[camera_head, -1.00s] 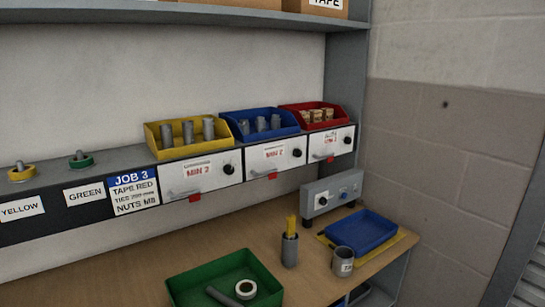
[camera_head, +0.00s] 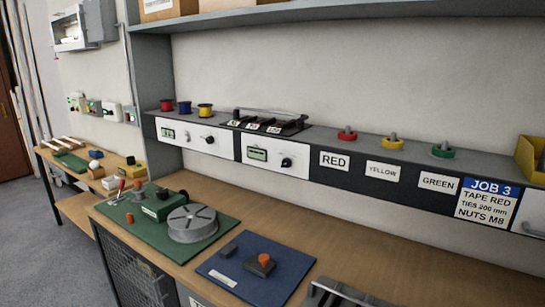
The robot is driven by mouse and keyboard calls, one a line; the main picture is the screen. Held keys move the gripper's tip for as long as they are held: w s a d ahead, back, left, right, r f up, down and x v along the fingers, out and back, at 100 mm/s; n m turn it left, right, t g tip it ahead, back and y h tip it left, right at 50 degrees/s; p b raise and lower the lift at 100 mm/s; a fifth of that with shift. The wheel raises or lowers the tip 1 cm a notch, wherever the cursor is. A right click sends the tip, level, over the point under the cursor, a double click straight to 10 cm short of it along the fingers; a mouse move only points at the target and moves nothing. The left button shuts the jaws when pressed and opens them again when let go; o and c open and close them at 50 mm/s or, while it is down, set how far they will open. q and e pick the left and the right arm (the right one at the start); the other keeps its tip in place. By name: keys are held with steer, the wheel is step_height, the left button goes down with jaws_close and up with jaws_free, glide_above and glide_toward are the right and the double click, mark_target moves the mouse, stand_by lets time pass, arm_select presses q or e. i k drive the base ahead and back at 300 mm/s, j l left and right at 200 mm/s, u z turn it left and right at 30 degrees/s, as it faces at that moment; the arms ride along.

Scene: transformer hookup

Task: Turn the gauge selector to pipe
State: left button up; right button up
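Two white panels with a small green display and a black knob are set in the dark strip under the shelf ledge. The left panel (camera_head: 191,134) has its knob (camera_head: 209,140) at its right side. The right panel (camera_head: 273,158) has its knob (camera_head: 286,162) right of the display. The marks around the knobs are too small to read, so I cannot tell which one is the gauge selector or whether "pipe" is marked. Neither of my grippers is in view.
A green mat (camera_head: 210,243) with a grey round fixture (camera_head: 192,223) and a blue mat (camera_head: 222,266) lie on the wooden bench. Red, yellow and green label plates and a JOB 3 card (camera_head: 487,202) are at the right. Another bench (camera_head: 62,163) stands far left.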

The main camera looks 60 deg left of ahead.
mark_target(287, 162)
steer(key=u, duration=2)
steer(key=k+j+u, duration=0.2)
steer(key=j, duration=0.35)
steer(key=i+l, duration=0.05)
steer(key=i, duration=0.05)
